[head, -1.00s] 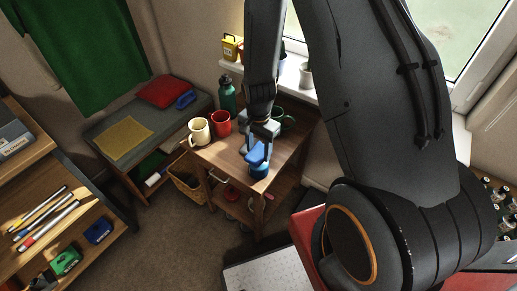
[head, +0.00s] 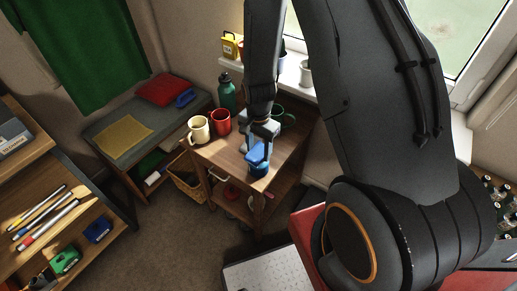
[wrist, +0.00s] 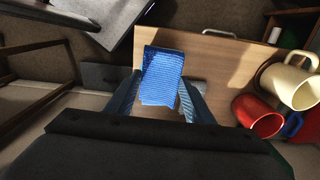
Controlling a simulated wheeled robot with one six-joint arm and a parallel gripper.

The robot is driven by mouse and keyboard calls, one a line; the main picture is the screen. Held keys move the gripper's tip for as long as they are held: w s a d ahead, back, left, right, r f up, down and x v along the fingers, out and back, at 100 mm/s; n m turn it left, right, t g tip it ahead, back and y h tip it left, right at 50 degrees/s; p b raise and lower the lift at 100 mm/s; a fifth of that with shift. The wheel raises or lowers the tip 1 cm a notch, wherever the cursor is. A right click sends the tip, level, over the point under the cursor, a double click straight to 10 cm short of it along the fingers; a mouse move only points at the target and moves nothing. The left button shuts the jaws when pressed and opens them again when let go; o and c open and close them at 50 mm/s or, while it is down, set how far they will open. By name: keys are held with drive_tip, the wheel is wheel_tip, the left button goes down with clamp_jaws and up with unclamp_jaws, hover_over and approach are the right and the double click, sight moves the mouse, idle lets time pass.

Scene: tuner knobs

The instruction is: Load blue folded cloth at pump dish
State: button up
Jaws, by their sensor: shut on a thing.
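The blue folded cloth (wrist: 162,76) is pinched between the two fingers of my gripper (wrist: 162,92) in the wrist view. In the head view my gripper (head: 260,141) points down over the front corner of the small wooden table, with the cloth (head: 258,155) below its fingers. A round blue thing (head: 258,171), which looks like the pump dish, stands on the table directly under the cloth. The cloth is at its top; I cannot tell whether they touch. In the wrist view the cloth hides the dish.
On the wooden table (head: 224,155) stand a cream mug (head: 199,130), a red mug (head: 221,122), a green bottle (head: 227,92) and a dark green mug (head: 287,119). A wicker basket (head: 187,178) is left of it. A grey bench with a red cushion (head: 166,89) stands behind left.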

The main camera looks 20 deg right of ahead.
sight(258, 151)
idle(0.3)
drive_tip(key=shift+r+p, duration=2.55)
drive_tip(key=shift+r, duration=1)
